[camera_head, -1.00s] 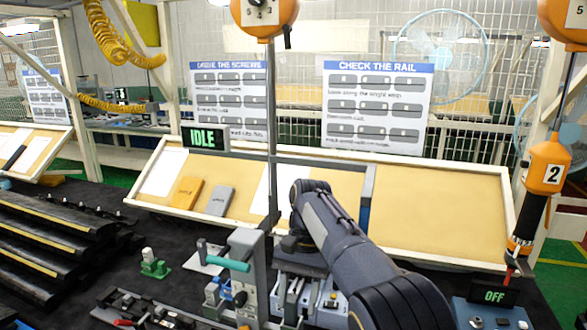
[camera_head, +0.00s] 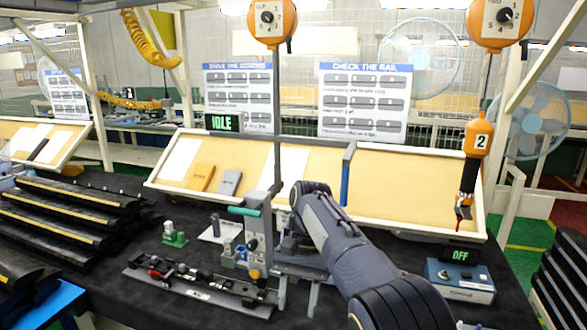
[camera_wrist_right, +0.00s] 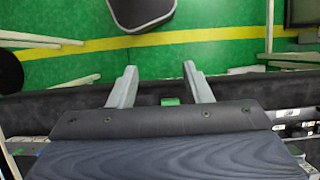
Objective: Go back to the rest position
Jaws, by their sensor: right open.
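My right arm (camera_head: 345,245) reaches in from the lower right of the head view over the black workbench, beside the grey press-like fixture with the teal handle (camera_head: 244,211). Its gripper is largely hidden behind the wrist there. In the right wrist view my right gripper (camera_wrist_right: 161,75) has its two grey fingers wide apart, with nothing held between them. Below the fingers are the bench's dark edge and green floor. My left gripper is not in view.
A rail fixture (camera_head: 195,285) lies on the bench front. Black stepped trim strips (camera_head: 70,225) are at left, a green clip block (camera_head: 174,236) near the middle. An orange screwdriver (camera_head: 468,170) hangs above the OFF box (camera_head: 460,280). More black strips (camera_head: 560,275) stand at right.

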